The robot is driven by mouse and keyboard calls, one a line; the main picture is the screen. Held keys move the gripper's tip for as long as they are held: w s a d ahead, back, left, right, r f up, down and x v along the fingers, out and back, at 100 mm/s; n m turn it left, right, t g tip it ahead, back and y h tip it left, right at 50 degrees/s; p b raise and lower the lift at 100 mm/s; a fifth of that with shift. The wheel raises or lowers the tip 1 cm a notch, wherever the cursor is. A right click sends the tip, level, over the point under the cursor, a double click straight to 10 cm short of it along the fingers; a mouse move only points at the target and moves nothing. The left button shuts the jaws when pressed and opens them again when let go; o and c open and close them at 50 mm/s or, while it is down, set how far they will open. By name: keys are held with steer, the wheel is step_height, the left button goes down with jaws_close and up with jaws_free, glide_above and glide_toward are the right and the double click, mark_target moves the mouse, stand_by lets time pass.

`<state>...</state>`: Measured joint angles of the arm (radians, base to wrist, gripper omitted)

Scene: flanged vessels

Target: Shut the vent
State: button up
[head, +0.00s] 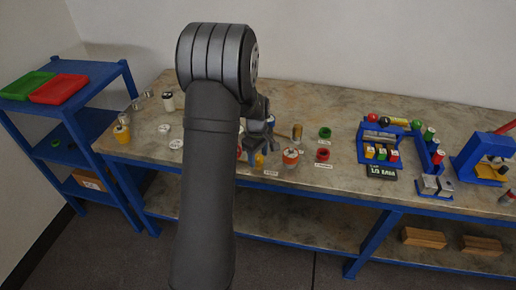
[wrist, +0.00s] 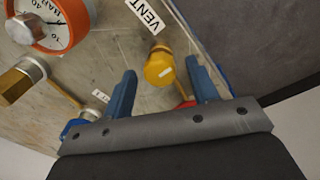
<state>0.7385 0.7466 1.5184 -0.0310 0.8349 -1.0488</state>
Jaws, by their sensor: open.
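The vent is a yellow round cap or knob with a white mark (wrist: 160,68), on a brass stem beside the "VENT" label (wrist: 146,14). In the head view the yellow part (head: 259,160) shows small below my gripper (head: 259,143), partly hidden by the arm. My gripper (wrist: 161,67) is open in the wrist view, with one blue finger on each side of the knob. The fingertips look apart from it, with gaps on both sides. How far they are above or around it in height, I cannot tell.
An orange-rimmed gauge (wrist: 48,22) and a brass hex fitting (wrist: 16,80) are close on the left in the wrist view. On the bench (head: 340,108) stand a brass cylinder (head: 297,132), green (head: 324,132) and red (head: 323,155) parts, and a blue rack (head: 362,140) to the right.

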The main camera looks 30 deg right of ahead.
mark_target(257, 159)
step_height(257, 159, up, 17)
steer(key=shift+s+a+r, duration=0.15)
steer(key=shift+a, duration=0.25)
stand_by(0.5)
steer(key=f, duration=1.7)
steer(key=shift+d+f, duration=0.25)
steer(key=shift+d, duration=0.1)
steer(key=shift+r, duration=0.1)
